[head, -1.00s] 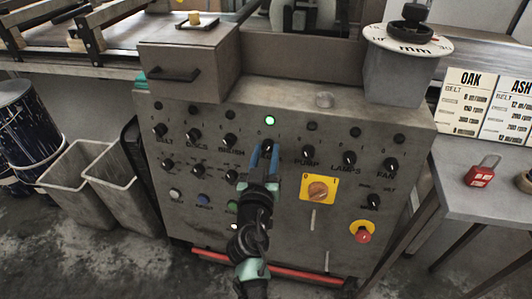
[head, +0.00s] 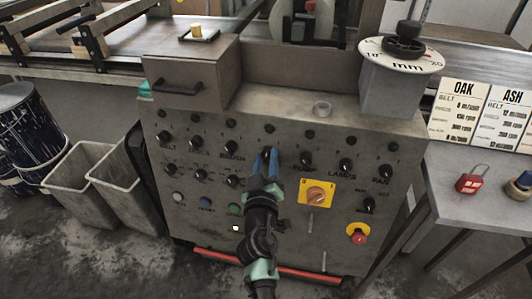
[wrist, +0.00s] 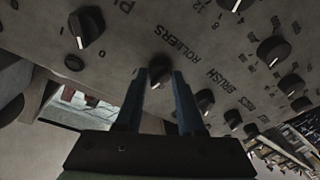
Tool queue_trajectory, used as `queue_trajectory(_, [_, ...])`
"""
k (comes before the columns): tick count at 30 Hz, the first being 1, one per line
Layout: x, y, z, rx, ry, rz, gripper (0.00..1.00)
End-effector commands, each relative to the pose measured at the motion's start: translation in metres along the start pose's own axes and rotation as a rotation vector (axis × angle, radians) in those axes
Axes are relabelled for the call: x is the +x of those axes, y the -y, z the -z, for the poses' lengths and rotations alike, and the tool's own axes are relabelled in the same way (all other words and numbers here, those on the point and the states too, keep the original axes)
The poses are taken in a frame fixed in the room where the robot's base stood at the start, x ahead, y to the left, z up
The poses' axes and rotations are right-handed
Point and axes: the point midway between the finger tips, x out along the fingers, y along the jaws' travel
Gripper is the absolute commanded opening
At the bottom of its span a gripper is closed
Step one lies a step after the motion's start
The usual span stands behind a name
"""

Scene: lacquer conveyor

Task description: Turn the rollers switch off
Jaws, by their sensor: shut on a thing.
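The rollers switch (wrist: 160,66) is a black rotary knob beside the word ROLLERS on the grey panel, seen in the wrist view. My gripper (wrist: 160,82) has its two blue fingers on either side of this knob and is shut on it. In the head view my gripper (head: 266,156) reaches the middle of the upper knob row and its fingers largely hide the knob. The lamp (head: 269,128) above the rollers switch is dark. The knob's exact pointer direction is hard to make out.
Neighbouring knobs sit close by: the brush knob (head: 231,147) to the left and the pump knob (head: 306,158) to the right. Below are an orange rotary switch on a yellow plate (head: 316,194) and a red stop button (head: 358,238). A padlock (head: 472,181) lies on the right-hand table.

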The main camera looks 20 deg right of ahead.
Motion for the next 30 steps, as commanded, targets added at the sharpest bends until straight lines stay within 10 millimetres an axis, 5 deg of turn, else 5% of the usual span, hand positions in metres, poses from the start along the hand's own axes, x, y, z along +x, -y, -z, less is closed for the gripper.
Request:
queue_trajectory(15, [-0.0003,-0.0029,0.0039,-0.436,0.027,0.086,0.0])
queue_trajectory(30, [-0.0002,-0.0006,0.0012,-0.612,0.037,0.119,0.0])
